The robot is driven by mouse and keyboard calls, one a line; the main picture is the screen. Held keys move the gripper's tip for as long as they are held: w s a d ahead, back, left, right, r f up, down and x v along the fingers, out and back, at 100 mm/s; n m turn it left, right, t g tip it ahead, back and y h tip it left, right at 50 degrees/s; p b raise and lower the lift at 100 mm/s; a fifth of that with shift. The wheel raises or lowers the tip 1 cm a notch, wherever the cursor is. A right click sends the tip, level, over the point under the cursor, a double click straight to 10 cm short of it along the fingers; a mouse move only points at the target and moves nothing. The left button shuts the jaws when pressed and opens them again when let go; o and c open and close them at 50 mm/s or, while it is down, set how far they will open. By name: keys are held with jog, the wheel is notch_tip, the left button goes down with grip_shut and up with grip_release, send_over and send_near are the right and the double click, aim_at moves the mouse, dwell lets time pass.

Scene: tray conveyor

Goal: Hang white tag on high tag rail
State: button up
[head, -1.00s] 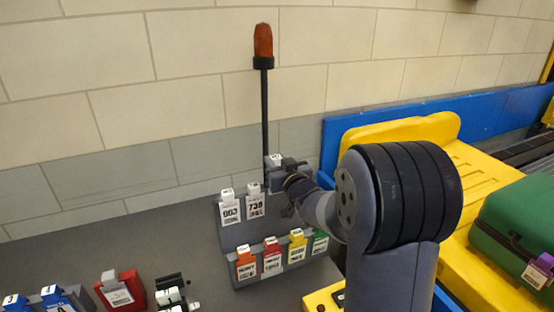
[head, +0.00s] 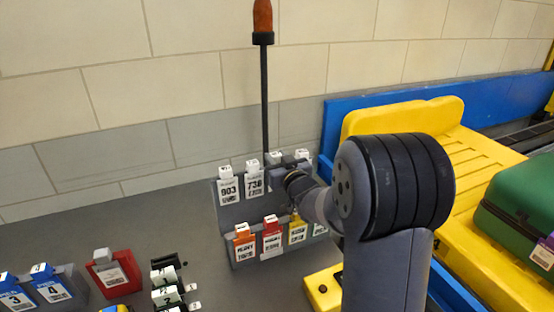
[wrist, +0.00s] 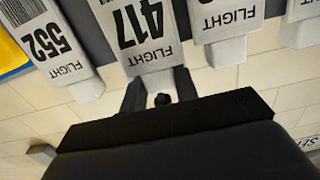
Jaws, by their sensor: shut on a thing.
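The tag board (head: 222,228) stands on the grey counter with two rows. Its upper high rail row holds white tags, with 903 (head: 228,188) and 730 (head: 254,182) readable in the head view. My gripper (wrist: 150,88) is shut on the white FLIGHT tag 417 (wrist: 137,25), which appears upside down in the wrist view. This tag is in line between white tag 552 (wrist: 50,42) and another white tag (wrist: 225,45). My wrist hides its face in the head view, and I cannot tell whether it bears on the rail.
Orange (head: 244,243), red (head: 271,238) and yellow (head: 297,232) tags hang on the lower row. A brown-topped pole (head: 264,90) stands behind the board. Blue tags (head: 52,285) and a red holder (head: 113,275) are at left. A yellow conveyor tray (head: 470,170) is at right.

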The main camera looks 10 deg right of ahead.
jog(key=shift+f, duration=0.3)
jog(key=o, duration=1.1)
jog(key=shift+c, duration=0.2)
jog(key=s, duration=0.3)
jog(key=s+d+b, duration=0.1)
jog(key=s, duration=0.3)
jog(key=s+d+b, duration=0.1)
jog(key=s, duration=0.2)
jog(key=shift+s, duration=0.35)
jog(key=shift+w, duration=0.1)
jog(key=w, duration=0.3)
jog(key=w+a+p, duration=0.1)
jog(key=w, duration=0.3)
jog(key=w+a+p, duration=0.1)
jog(key=w, duration=0.2)
jog(key=shift+w+r, duration=0.35)
jog(key=shift+s+r+p, duration=0.1)
jog(key=shift+r+p, duration=0.8)
jog(key=shift+p, duration=0.4)
